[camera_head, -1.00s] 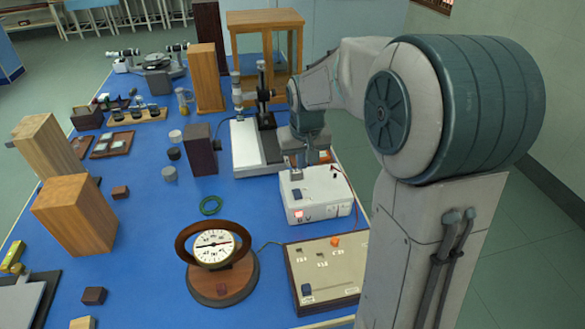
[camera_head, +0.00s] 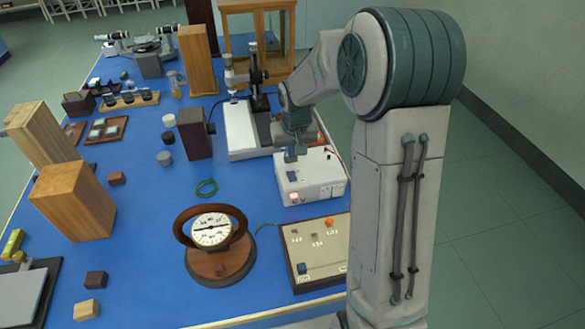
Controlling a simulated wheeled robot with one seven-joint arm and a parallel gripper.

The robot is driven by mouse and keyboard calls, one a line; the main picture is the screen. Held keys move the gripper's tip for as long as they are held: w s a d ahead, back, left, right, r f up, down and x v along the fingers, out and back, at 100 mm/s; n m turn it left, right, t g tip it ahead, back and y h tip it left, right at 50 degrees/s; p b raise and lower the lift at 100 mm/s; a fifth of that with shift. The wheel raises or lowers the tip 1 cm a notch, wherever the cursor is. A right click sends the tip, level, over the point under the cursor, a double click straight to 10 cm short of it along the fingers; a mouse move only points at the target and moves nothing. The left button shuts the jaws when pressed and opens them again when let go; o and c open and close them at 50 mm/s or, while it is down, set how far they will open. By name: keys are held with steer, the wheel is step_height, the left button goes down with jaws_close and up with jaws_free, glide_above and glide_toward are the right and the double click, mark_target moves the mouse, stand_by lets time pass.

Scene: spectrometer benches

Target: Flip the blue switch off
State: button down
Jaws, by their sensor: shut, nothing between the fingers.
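A white power box (camera_head: 312,188) stands on the blue bench top, with a small dark blue switch (camera_head: 292,176) on its top and a red light (camera_head: 294,197) glowing on its front. My gripper (camera_head: 291,157) points down over the box, just behind the switch in the picture. Its fingers are shut and empty. I cannot tell whether they touch the box or which way the switch is tipped. Another dark blue switch (camera_head: 302,268) is on the beige panel (camera_head: 328,258) nearer the front edge.
A round dial instrument (camera_head: 212,230) on a wooden base stands left of the panel. A microscope-like stand (camera_head: 240,130) is behind the box. Floor is clear at right.

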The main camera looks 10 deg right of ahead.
mark_target(292, 178)
steer(key=x, duration=0.2)
steer(key=p+x, duration=0.1)
steer(key=x, duration=0.1)
steer(key=s+x, duration=0.1)
steer(key=x, duration=0.1)
steer(key=shift+w+f, duration=0.1)
steer(key=shift+f, duration=1)
steer(key=shift+f+b, duration=0.4)
steer(key=shift+b, duration=0.4)
steer(key=shift+s+f+t+b, duration=0.3)
steer(key=shift+t+b, duration=0.3)
steer(key=shift+b, duration=0.55)
steer(key=shift+r, duration=0.3)
steer(key=shift+w+r+p, duration=0.1)
steer(key=shift+w+p, duration=0.05)
steer(key=shift+p, duration=0.15)
